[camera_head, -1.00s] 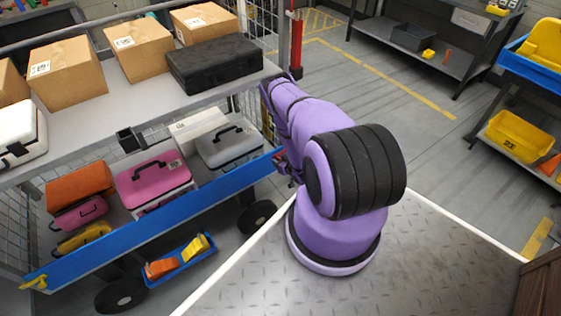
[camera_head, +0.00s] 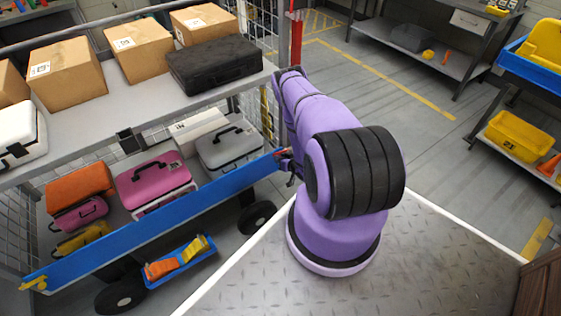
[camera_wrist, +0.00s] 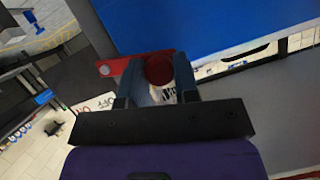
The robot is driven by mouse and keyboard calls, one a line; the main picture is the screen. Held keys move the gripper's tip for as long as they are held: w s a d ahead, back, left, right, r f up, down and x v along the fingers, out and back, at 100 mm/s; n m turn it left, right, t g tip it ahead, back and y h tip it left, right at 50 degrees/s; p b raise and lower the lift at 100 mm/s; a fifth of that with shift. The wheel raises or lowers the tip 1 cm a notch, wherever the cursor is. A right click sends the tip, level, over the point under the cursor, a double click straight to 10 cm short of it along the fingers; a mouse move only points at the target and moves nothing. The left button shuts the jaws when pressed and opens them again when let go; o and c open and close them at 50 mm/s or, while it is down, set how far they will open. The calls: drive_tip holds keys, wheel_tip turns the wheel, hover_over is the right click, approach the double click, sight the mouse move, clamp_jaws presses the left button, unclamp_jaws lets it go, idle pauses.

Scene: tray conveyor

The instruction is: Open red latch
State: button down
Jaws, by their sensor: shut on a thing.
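The red latch (camera_wrist: 122,66) shows in the wrist view at the edge of the blue panel (camera_wrist: 200,20). Its round red knob (camera_wrist: 159,68) sits between my two fingers. My gripper (camera_wrist: 156,75) is shut on the knob, one finger on each side. In the head view the blue panel (camera_head: 150,232) runs along the cart's lower shelf, and my gripper (camera_head: 285,160) is at its right end. My arm hides most of the latch in that view.
The lower shelf behind the panel holds a pink case (camera_head: 153,180), a grey case (camera_head: 228,148) and an orange case (camera_head: 80,183). Boxes (camera_head: 140,45) and a black case (camera_head: 213,64) stand on the upper shelf.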

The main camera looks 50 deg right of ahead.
drive_tip(key=r+m, duration=0.1)
drive_tip(key=d+r+m+y, duration=0.1)
drive_tip(key=shift+s+d+m+t+y, duration=0.15)
drive_tip(key=shift+m+t+y, duration=0.15)
drive_tip(key=shift+t, duration=0.1)
drive_tip(key=s+d+r+m+t+y, duration=0.1)
drive_tip(key=d+r+m+t+y, duration=0.1)
drive_tip(key=d+m, duration=0.3)
drive_tip(key=shift+s+d+r+m+t+y, duration=0.25)
drive_tip(key=shift+m+t+y, duration=0.4)
drive_tip(key=shift+m, duration=1.35)
drive_tip(key=shift+d, duration=0.15)
drive_tip(key=c, duration=0.9)
unclamp_jaws()
drive_tip(key=s, duration=0.3)
drive_tip(key=s+d, duration=0.1)
drive_tip(key=s, duration=0.6)
drive_tip(key=shift+s+d, duration=0.3)
drive_tip(key=shift+d, duration=0.05)
